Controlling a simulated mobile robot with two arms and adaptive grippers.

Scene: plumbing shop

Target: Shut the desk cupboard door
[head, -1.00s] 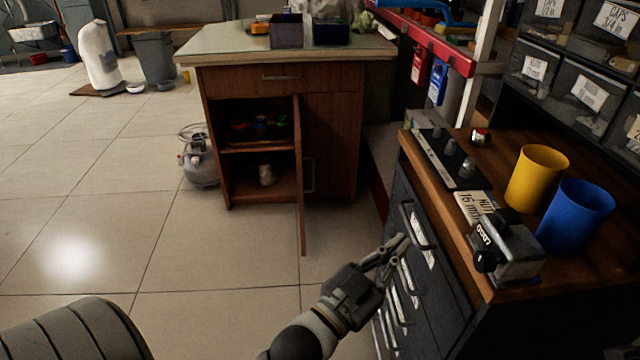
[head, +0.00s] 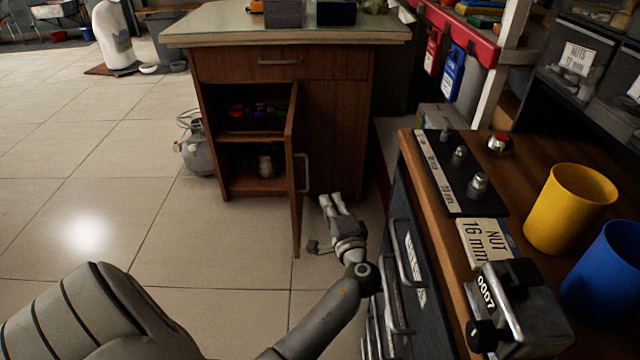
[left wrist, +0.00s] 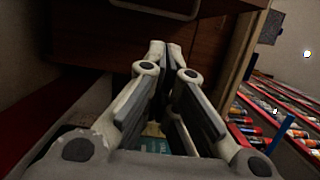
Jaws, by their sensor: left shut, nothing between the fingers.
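The brown wooden desk (head: 335,125) has its cupboard door (head: 292,200) standing open, swung out towards me, with a metal handle (head: 303,172) on its right face. The open cupboard shows a shelf with small coloured items and a metal pot-like thing below. My left gripper (head: 332,204) is shut and empty, low to the right of the door and apart from it in the head view. In the left wrist view its closed fingertips (left wrist: 166,50) point at dark brown wood, with a metal handle (left wrist: 165,8) at the top. My right gripper is out of view.
A workbench with drawers (head: 410,255) stands close on the right, bearing a yellow cup (head: 570,210), a blue cup (head: 608,270) and a clamp-like block (head: 520,315). A grey tank (head: 198,155) stands left of the desk. The tiled floor left of the door is clear.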

